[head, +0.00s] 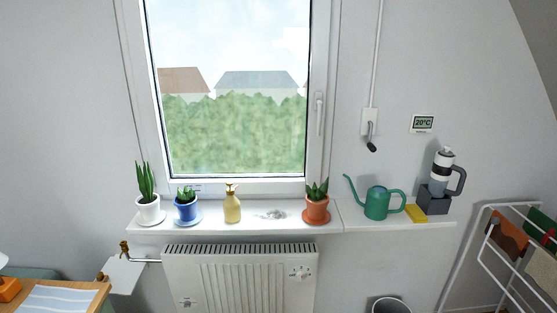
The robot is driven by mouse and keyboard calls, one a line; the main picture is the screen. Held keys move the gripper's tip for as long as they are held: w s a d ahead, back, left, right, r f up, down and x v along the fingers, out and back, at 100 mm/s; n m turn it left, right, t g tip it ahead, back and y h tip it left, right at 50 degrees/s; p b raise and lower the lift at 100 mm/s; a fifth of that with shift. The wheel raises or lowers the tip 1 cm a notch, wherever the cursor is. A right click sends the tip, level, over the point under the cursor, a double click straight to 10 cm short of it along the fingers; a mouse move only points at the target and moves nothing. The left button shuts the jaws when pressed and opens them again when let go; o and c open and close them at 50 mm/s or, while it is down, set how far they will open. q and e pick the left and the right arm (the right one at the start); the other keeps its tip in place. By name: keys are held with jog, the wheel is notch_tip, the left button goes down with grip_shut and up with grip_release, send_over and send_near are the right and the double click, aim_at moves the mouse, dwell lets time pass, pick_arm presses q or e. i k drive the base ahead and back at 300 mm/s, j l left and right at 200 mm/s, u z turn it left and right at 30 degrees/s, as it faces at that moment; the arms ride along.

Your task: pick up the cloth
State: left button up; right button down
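A small flat yellow piece (415,213), which looks like a folded cloth or a sponge, lies on the right part of the white window sill (350,222). It is between a green watering can (377,203) and a dark grey block (432,204). Other cloths, an orange-brown one (509,238) and a green one (541,227), hang on a white drying rack (480,250) at the right edge. I cannot tell which is the task's cloth. Neither of my grippers is in view.
Three potted plants (148,210) and a yellow spray bottle (232,208) stand on the sill. A greyish patch (272,214) marks the sill. A radiator (240,275) is below. A wooden table (90,296) is lower left. A bin (390,305) shows at the bottom.

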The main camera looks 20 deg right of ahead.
aim_at(413, 211)
jog(key=z, duration=1.5)
